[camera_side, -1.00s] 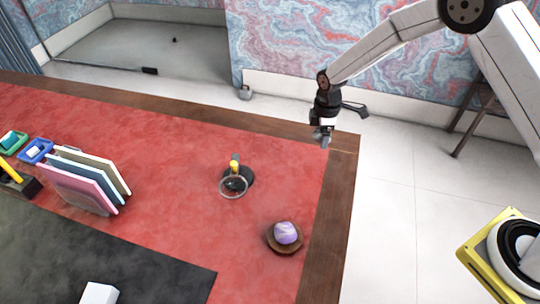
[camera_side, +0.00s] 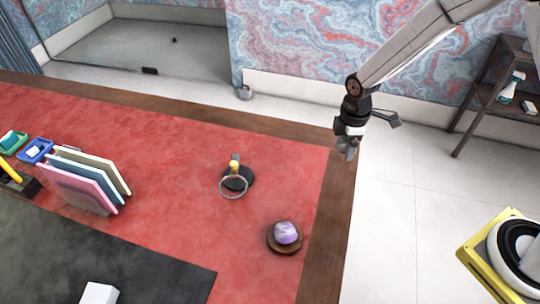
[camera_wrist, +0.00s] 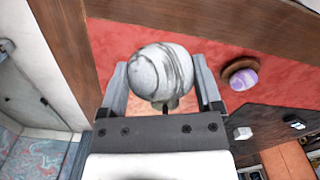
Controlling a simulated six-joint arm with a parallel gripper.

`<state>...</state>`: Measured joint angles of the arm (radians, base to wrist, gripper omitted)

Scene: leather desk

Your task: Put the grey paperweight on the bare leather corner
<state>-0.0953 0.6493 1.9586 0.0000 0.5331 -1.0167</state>
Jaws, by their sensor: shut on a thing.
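The grey paperweight (camera_wrist: 160,72), a round stone with dark veins, sits between the two fingers of my gripper (camera_wrist: 163,88) in the wrist view. My gripper is shut on it. In the side view my gripper (camera_side: 347,152) hangs over the wooden border at the desk's far right corner; the paperweight cannot be told from the fingers there. The bare red leather corner (camera_side: 306,160) lies just left of my gripper, with nothing on it.
A purple stone (camera_side: 286,232) sits on a round wooden dish (camera_side: 271,241) nearer the front. A dark stand with a ring (camera_side: 234,184) is mid-leather. Upright files (camera_side: 80,185), small trays (camera_side: 36,150), a dark mat (camera_side: 130,260) and a white block (camera_side: 99,293) lie left and front.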

